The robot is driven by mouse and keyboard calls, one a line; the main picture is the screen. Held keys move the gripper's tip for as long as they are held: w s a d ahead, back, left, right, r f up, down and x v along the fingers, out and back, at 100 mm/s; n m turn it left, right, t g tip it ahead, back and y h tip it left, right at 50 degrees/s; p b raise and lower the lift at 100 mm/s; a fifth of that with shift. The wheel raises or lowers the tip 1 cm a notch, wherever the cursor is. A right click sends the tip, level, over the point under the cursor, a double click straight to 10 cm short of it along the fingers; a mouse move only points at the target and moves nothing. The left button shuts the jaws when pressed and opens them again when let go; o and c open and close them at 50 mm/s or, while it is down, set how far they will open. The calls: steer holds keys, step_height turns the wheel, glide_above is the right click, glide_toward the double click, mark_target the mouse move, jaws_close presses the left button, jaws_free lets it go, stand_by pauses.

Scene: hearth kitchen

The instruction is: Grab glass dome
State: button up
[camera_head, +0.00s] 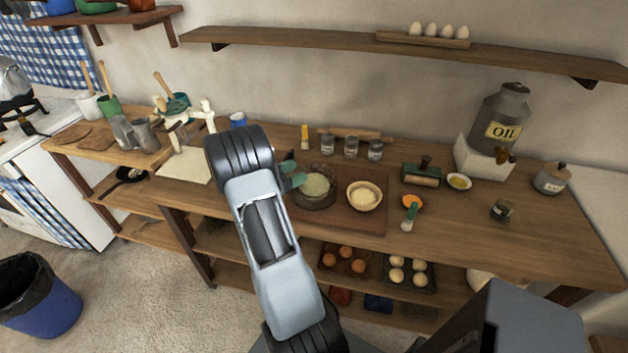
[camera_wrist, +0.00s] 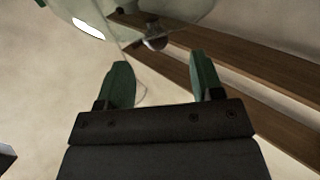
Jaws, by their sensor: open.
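A clear rounded glass piece (camera_head: 316,200), which I take for the glass dome, sits on the worktop in the middle of the head view, with pale contents showing through it. My gripper (camera_head: 293,174) has green fingertips, close to its left side in the picture; whether they touch it I cannot tell. In the wrist view my gripper (camera_wrist: 160,66) is open, with nothing seen between the fingers. A see-through curved shape (camera_wrist: 185,14) with a bright highlight fills the top there, just beyond the fingertips. My arm hides part of the worktop.
A bowl of pale dough (camera_head: 364,196) stands close on the right. Several small jars (camera_head: 351,147) are behind. An oil can (camera_head: 502,118) and a lidded pot (camera_head: 551,178) stand farther right. Shelves below hold egg trays (camera_head: 408,274). The worktop's front right is mostly clear.

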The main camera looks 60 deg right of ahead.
mark_target(309, 173)
steer(key=shift+s+p+x, duration=0.25)
steer(key=shift+p+x, duration=0.5)
steer(key=shift+x, duration=1.8)
steer(key=shift+a+f, duration=0.1)
steer(key=shift+f, duration=0.05)
steer(key=shift+c, duration=0.2)
jaws_close()
